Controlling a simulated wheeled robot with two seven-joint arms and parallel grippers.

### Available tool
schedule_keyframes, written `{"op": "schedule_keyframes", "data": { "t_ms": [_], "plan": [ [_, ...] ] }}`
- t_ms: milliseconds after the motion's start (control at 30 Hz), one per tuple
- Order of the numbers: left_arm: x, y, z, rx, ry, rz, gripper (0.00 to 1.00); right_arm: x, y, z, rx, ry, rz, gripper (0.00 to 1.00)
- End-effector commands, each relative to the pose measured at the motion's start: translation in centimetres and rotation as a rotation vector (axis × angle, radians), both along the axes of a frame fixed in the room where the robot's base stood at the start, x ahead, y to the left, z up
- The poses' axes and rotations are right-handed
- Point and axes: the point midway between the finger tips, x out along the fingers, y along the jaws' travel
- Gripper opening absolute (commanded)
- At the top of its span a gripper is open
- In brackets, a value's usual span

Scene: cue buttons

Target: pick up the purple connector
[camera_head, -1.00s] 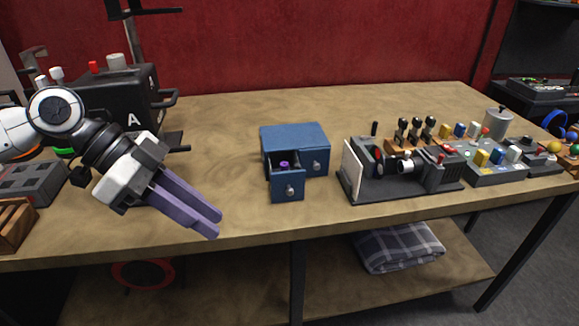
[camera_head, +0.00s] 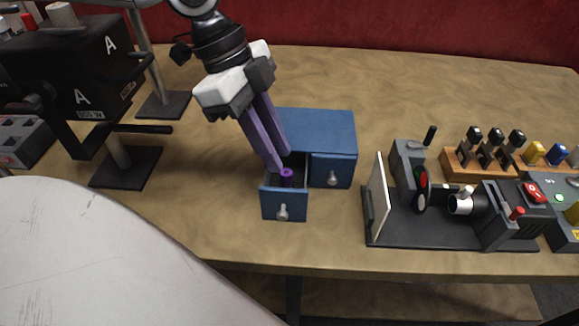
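The purple connector (camera_head: 286,174) stands inside the open left drawer (camera_head: 284,205) of a blue cabinet (camera_head: 318,127). Its round top shows; its lower part is hidden by the drawer front. My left gripper (camera_head: 279,162) reaches down from above, with its two long purple fingers slanting into the drawer's back part. The fingertips are right by the connector's top, and a gap shows between the fingers. I cannot tell whether they touch the connector. My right gripper is not in view.
The cabinet's right drawer (camera_head: 332,171) is shut. A dark fixture with a white upright plate (camera_head: 378,198) stands to the right, with levers and button boxes beyond. A black box marked A (camera_head: 75,75) and stands are at the left. The table front is clear.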

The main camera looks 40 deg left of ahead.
Motion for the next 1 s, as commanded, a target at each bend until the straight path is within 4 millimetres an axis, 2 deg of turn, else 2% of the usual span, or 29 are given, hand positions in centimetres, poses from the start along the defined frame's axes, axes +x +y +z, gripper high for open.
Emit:
{"op": "schedule_keyframes", "data": {
  "t_ms": [167, 433, 733, 867, 1000],
  "plan": [
    [0.0, -0.5, -1.4, 0.002, 0.002, -0.002, 0.20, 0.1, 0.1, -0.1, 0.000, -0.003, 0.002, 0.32],
    [0.3, -1.7, -5.1, 0.002, 0.003, 0.000, 0.20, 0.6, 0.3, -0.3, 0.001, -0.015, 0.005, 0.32],
    [0.4, -2.0, -5.4, -0.001, -0.002, 0.002, 0.20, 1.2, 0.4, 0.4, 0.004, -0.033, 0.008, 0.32],
    [0.4, -2.0, -5.4, -0.001, -0.002, 0.002, 0.00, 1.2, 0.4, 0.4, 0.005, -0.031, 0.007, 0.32],
    [0.5, -2.0, -5.4, -0.002, -0.002, 0.002, 0.00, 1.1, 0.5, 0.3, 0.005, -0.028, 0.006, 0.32]
  ]
}}
